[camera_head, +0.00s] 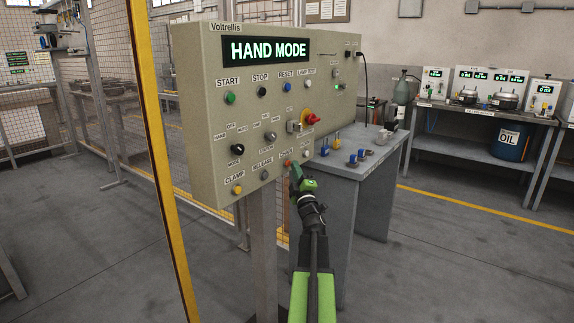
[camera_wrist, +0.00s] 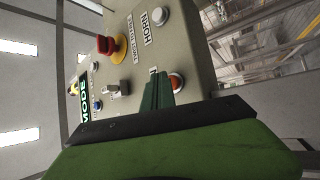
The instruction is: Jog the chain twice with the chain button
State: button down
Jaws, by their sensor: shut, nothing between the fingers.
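The grey control panel (camera_head: 262,115) on a post reads HAND MODE on its display (camera_head: 263,51). The orange-red chain button (camera_head: 287,162) is in its bottom row, under the CHAIN label. It also shows in the wrist view (camera_wrist: 177,82), partly hidden by my fingers. My gripper (camera_head: 296,171) is shut and empty, with its green fingertips right at the chain button. In the wrist view the fingertips (camera_wrist: 158,76) overlap the button's edge. I cannot tell whether they touch it or whether it is pressed in.
The white horn button (camera_head: 308,154) is just right of the chain button, and the grey release button (camera_head: 265,175) is to its left. A grey bench (camera_head: 362,168) stands behind right. A yellow fence post (camera_head: 160,160) is at left.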

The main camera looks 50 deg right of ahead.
jog(key=shift+w, duration=0.45)
dwell(0.3)
jog(key=shift+s, duration=1)
jog(key=shift+s, duration=0.1)
jog(key=s, duration=0.5)
jog(key=shift+s, duration=0.4)
